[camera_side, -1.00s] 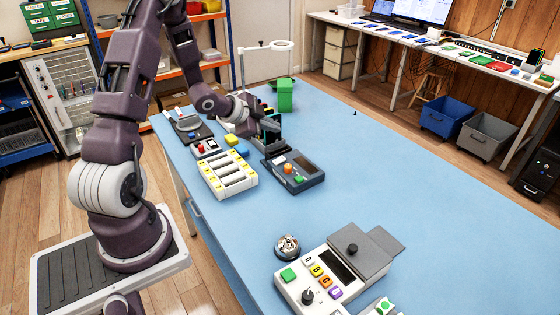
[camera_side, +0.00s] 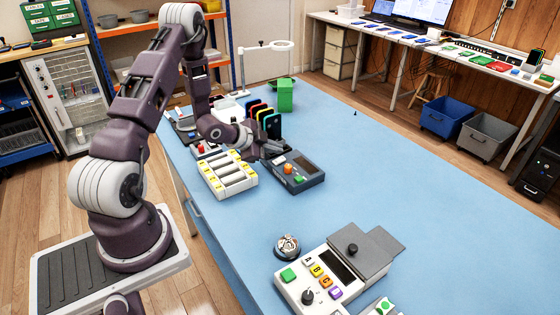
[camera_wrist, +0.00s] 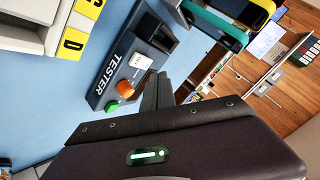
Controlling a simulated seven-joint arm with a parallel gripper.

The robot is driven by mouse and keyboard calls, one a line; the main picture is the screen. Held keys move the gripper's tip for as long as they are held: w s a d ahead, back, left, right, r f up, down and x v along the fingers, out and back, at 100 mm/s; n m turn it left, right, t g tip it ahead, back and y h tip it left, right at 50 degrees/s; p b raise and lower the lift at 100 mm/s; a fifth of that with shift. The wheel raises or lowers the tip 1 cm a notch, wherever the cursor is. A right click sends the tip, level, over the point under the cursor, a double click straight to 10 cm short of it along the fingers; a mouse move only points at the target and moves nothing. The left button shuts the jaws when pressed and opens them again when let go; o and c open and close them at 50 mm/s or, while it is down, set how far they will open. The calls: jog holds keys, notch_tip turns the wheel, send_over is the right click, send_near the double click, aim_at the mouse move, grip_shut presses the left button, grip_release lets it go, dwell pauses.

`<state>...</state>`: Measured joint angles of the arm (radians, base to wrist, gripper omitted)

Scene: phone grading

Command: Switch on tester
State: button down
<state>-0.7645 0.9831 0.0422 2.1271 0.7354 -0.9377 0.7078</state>
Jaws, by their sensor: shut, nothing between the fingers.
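In the wrist view the tester (camera_wrist: 103,82) carries the word TESTER, a white switch plate (camera_wrist: 141,61), an orange knob (camera_wrist: 125,88) and a green button (camera_wrist: 112,107). My gripper (camera_side: 278,147) is shut and empty, just above the tester's far left part. In the wrist view its dark fingers (camera_wrist: 158,92) are together beside the orange knob. I cannot tell whether they touch the tester.
A white tray with yellow-labelled slots (camera_side: 228,176) stands left of the tester. A rack of coloured phones (camera_side: 262,118) and a green bin (camera_side: 285,95) stand behind. A grading console (camera_side: 330,275) is at the front. The table's middle right is clear.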

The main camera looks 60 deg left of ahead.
jog(key=shift+w+f, duration=0.1)
jog(key=shift+f, duration=0.6)
jog(key=shift+f, duration=0.1)
dwell(1.5)
jog(key=shift+f, duration=0.3)
jog(key=shift+f, duration=0.15)
dwell(0.4)
jog(key=shift+r, duration=0.55)
jog(key=shift+s+r, duration=0.2)
jog(key=shift+r, duration=1.05)
jog(key=shift+s+r, duration=0.2)
jog(key=shift+r, duration=1.05)
